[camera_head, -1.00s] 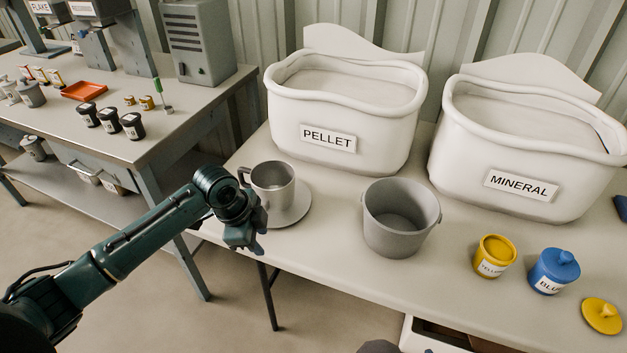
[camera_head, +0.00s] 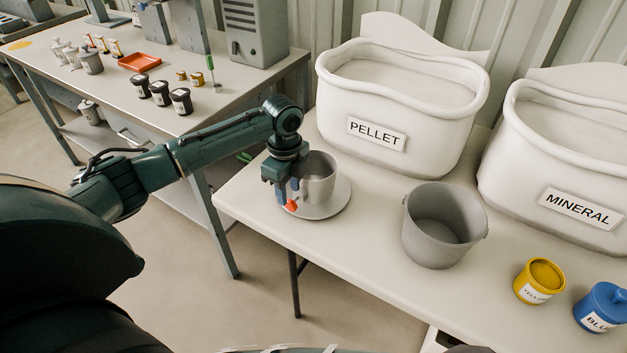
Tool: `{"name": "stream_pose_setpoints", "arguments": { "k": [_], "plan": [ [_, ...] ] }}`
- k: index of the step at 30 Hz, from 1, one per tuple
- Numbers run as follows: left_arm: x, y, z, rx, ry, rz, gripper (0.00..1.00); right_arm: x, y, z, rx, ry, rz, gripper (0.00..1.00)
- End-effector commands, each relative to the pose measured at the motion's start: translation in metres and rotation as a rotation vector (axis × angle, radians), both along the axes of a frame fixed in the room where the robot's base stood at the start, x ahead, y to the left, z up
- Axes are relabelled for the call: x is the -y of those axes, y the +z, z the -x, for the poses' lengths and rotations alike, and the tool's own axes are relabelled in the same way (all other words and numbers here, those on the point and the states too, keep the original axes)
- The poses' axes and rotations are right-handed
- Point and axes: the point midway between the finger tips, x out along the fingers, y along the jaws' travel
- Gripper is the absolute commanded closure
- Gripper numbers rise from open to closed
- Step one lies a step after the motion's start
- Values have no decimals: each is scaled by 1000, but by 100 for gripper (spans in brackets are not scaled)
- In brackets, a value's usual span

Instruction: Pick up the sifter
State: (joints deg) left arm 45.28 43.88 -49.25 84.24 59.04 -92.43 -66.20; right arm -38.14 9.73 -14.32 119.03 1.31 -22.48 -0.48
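The likely sifter is a grey metal cup (camera_head: 319,178) standing upright on a round grey plate (camera_head: 335,206) at the near left of the table. In the earlier view it shows a side handle on its left. My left gripper (camera_head: 286,197) points down at the cup's left side, where that handle was, and hides it. Its fingertips are low, near the plate's rim, with a small orange-red spot (camera_head: 291,206) beside them. I cannot tell whether the fingers are closed on the handle. My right gripper is not in view.
A grey bucket (camera_head: 440,226) stands right of the plate. White bins marked PELLET (camera_head: 385,154) and MINERAL (camera_head: 525,178) stand behind. A yellow pot (camera_head: 538,281) and a blue pot (camera_head: 602,308) are at right. A side bench (camera_head: 215,108) holds jars and an orange tray (camera_head: 139,62).

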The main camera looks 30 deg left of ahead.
Motion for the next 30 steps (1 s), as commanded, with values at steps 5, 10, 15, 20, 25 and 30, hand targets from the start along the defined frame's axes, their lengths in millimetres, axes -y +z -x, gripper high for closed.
{"name": "stream_pose_setpoints", "arguments": {
  "k": [5, 10, 15, 20, 25, 30],
  "plan": [
    [-2, -23, 1, -5, 1, -1, 64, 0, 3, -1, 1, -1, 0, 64],
    [-2, -46, 1, -3, 0, 0, 64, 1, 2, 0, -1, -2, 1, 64],
    [-3, -52, 1, -1, 0, -1, 64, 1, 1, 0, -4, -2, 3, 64],
    [-3, -52, 1, -1, 0, -1, 65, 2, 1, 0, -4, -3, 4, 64],
    [-3, -52, 1, -1, 0, -1, 79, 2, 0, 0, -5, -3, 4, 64],
    [-3, -52, 1, 0, 0, -1, 92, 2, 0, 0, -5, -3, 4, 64]
  ]
}}
